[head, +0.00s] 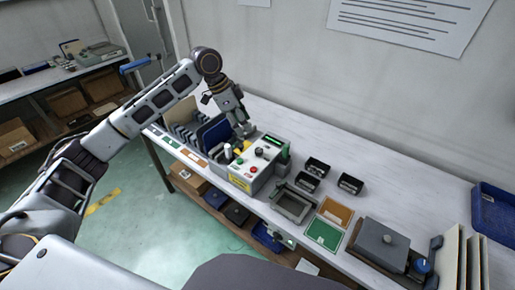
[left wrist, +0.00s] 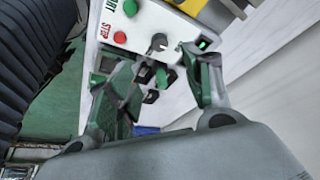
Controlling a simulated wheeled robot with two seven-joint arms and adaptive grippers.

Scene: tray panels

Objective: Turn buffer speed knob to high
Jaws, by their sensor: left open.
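The buffer control box (head: 243,180) stands on the bench, a pale box with a yellow label on its front. Its dark speed knob (head: 258,152) sits on the top panel. In the left wrist view the knob (left wrist: 157,44) is grey-black, beside a red STOP button (left wrist: 120,38) and a green START button (left wrist: 131,8). A small lit green switch or display (left wrist: 204,44) is to its right. My left gripper (head: 243,133) is above the back of the box. The knob's setting is unreadable. My right gripper is out of view.
A rack with blue and grey panels (head: 212,134) stands left of the box. Right of it are a grey tray (head: 293,204), small black bins (head: 350,184), green and orange squares (head: 324,233) and a lidded grey box (head: 383,241). The wall is close behind.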

